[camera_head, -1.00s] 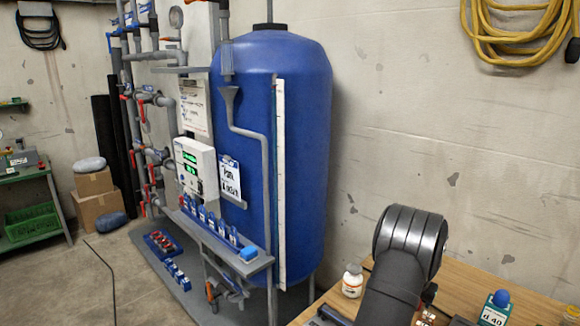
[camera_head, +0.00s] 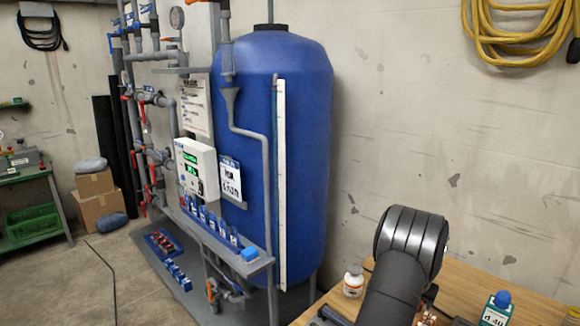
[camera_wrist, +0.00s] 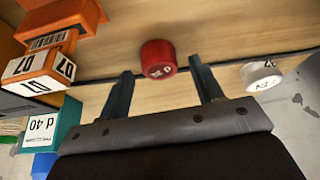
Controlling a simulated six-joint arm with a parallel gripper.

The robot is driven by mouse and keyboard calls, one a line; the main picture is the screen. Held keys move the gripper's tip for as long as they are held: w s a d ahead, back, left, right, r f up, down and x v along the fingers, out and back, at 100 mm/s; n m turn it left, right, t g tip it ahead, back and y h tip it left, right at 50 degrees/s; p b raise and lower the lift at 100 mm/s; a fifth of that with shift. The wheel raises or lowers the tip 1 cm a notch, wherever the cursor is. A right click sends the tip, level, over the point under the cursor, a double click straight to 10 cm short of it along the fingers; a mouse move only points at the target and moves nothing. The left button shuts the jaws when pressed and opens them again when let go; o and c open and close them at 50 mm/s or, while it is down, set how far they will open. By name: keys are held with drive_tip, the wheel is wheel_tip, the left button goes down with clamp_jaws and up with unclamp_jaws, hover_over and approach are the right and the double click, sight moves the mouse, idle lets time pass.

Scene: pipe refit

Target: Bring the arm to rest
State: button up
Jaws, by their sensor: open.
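My gripper (camera_wrist: 163,92) shows in the wrist view with its two dark fingers spread apart and nothing between them. A red cap-like piece (camera_wrist: 158,59) with white marking stands on the wooden bench (camera_wrist: 215,74) just beyond the fingertips, apart from them. In the head view my dark arm (camera_head: 402,270) is folded over the wooden bench (camera_head: 475,285) at the lower right. The fingers are hidden there.
Near my gripper are a white cylinder (camera_wrist: 262,77), orange boxes (camera_wrist: 52,65) and a teal box marked d 40 (camera_wrist: 45,128).

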drive_tip(key=v, duration=1.2)
drive_tip(key=x, duration=1.2)
drive_tip(key=shift+f, duration=0.2)
drive_tip(key=shift+w+d, duration=0.2)
drive_tip(key=shift+w, duration=0.05)
wheel_tip(320, 180, up, 4)
drive_tip(key=shift+f, duration=0.1)
drive_tip(key=s+d+r, duration=0.5)
drive_tip(key=s+r, duration=0.2)
drive_tip(key=s, duration=0.4)
drive_tip(key=w+d+m, duration=0.1)
drive_tip(key=w+d, duration=0.3)
drive_tip(key=w, duration=0.4)
drive_tip(key=w+d+f+m+g+h, duration=0.1)
drive_tip(key=w+d, duration=0.3)
drive_tip(key=w, duration=0.4)
drive_tip(key=shift+w+d+f+m, duration=0.15)
drive_tip(key=shift+w+d+m, duration=0.15)
drive_tip(key=shift+d+m, duration=0.15)
